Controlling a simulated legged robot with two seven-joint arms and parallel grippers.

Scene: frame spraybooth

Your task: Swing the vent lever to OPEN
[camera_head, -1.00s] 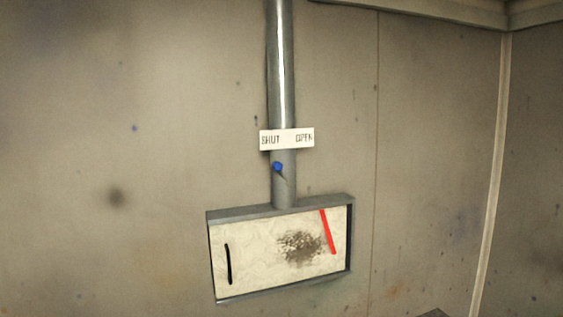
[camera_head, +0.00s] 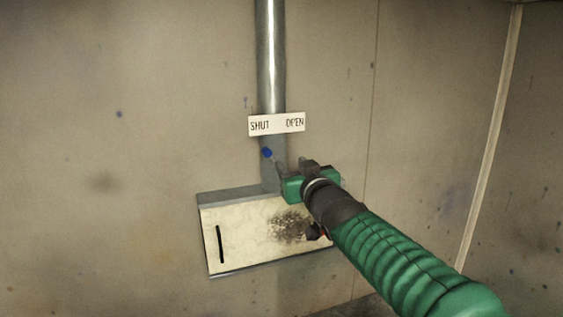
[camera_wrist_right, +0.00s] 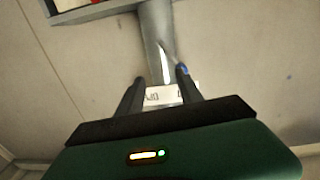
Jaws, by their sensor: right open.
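The vent lever, a short piece with a blue knob (camera_head: 267,152), sits on the grey vertical pipe (camera_head: 270,60), under the SHUT end of the white SHUT/OPEN label (camera_head: 277,124). My right gripper (camera_head: 292,165) is open in front of the pipe, just right of the knob and under OPEN. In the right wrist view, which is upside down, the blue knob (camera_wrist_right: 184,70) shows at the tip of the right-hand finger. Whether a finger touches the knob I cannot tell. My left gripper is not in view.
A shallow grey-framed box (camera_head: 240,194) with a pale, stained panel hangs below the pipe. My right arm covers its right part. The stained wall left of the pipe is free. A wall corner (camera_head: 490,130) runs down at the right.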

